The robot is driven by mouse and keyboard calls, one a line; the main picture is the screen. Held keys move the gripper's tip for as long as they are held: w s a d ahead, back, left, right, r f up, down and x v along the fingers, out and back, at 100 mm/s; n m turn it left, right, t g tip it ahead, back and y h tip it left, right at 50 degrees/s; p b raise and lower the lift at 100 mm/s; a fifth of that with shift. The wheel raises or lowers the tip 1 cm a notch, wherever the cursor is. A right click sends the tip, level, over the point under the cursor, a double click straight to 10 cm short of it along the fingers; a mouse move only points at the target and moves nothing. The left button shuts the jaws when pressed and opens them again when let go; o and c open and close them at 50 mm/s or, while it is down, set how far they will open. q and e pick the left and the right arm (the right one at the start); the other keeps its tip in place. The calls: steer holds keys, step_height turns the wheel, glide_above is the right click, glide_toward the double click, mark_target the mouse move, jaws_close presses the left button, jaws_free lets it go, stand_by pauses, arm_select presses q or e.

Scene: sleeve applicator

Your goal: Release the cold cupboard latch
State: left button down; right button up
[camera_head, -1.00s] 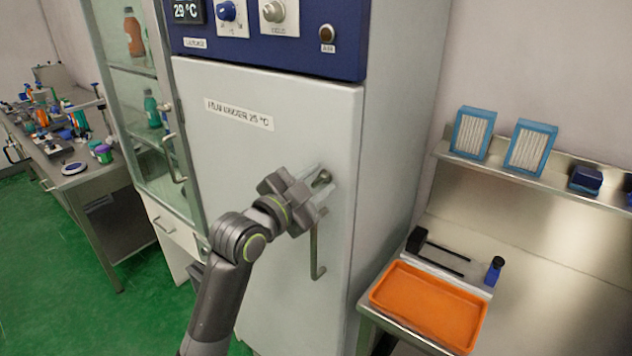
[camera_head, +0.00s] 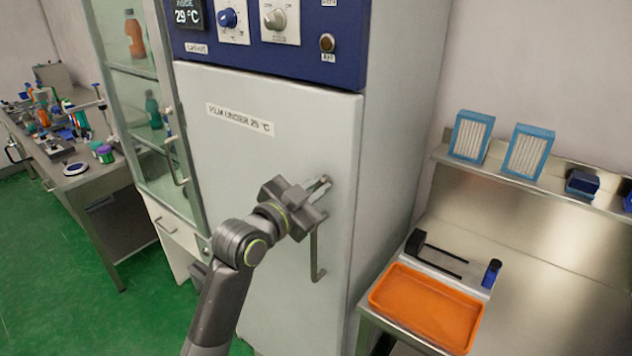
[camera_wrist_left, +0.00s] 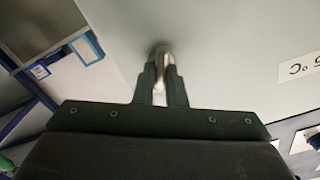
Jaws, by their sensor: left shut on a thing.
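The cold cupboard (camera_head: 270,160) is a tall white unit with a blue control panel (camera_head: 270,38) on top. Its door is shut and bears a label reading about film under 25 °C. In the left wrist view the two fingers (camera_wrist_left: 161,85) close around the shiny latch (camera_wrist_left: 162,58) in front of the pale door. The gripper hides part of the latch. My right gripper is not in view.
A glass-fronted cabinet (camera_head: 150,130) with bottles stands just left of the cupboard. On the right, a steel bench holds an orange tray (camera_head: 425,307) and small tools, below a shelf with blue-framed filters (camera_head: 527,151). Green floor (camera_head: 60,270) is clear at left.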

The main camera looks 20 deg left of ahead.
arm_select(q)
steer(key=n+p, duration=0.2)
steer(key=n, duration=0.1)
steer(key=shift+a+r+n+p, duration=0.1)
steer(key=shift+r+n+p, duration=0.05)
steer(key=shift+n+p, duration=0.85)
steer(key=shift+n, duration=0.2)
steer(key=c, duration=1.5)
jaws_free()
